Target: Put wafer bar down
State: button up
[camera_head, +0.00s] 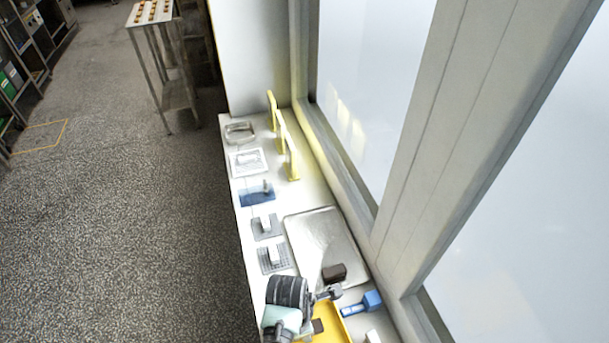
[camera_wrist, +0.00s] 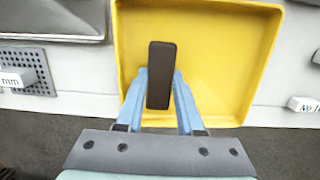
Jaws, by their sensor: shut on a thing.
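The wafer bar (camera_wrist: 161,75) is a dark brown, long block in the wrist view. My gripper (camera_wrist: 160,85) has its two blue fingers shut on the bar's sides near its lower end. The bar points away from my palm. Behind it lies the yellow tray (camera_wrist: 225,50), with raised edges; I cannot tell whether the bar touches it. In the head view the yellow tray (camera_head: 333,335) is at the bottom, partly covered by my arm. Two dark brown pieces show near my arm there; I cannot tell which one is held.
A metal tray (camera_head: 318,232) lies beyond the yellow one on the white bench. Grey perforated pieces (camera_head: 272,261) and a blue piece (camera_head: 257,194) line the bench's left edge. A blue tool (camera_head: 362,303) lies to the right. Yellow upright pieces (camera_head: 291,160) stand farther back by the window.

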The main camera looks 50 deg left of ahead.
jog(key=shift+f, duration=0.7)
jog(key=shift+f, duration=0.2)
jog(key=o, duration=1)
jog(key=shift+r, duration=0.15)
jog(key=r, duration=0.4)
jog(key=s+r, duration=0.1)
jog(key=r, duration=0.7)
jog(key=shift+s+a, duration=0.15)
jog(key=shift+a, duration=0.1)
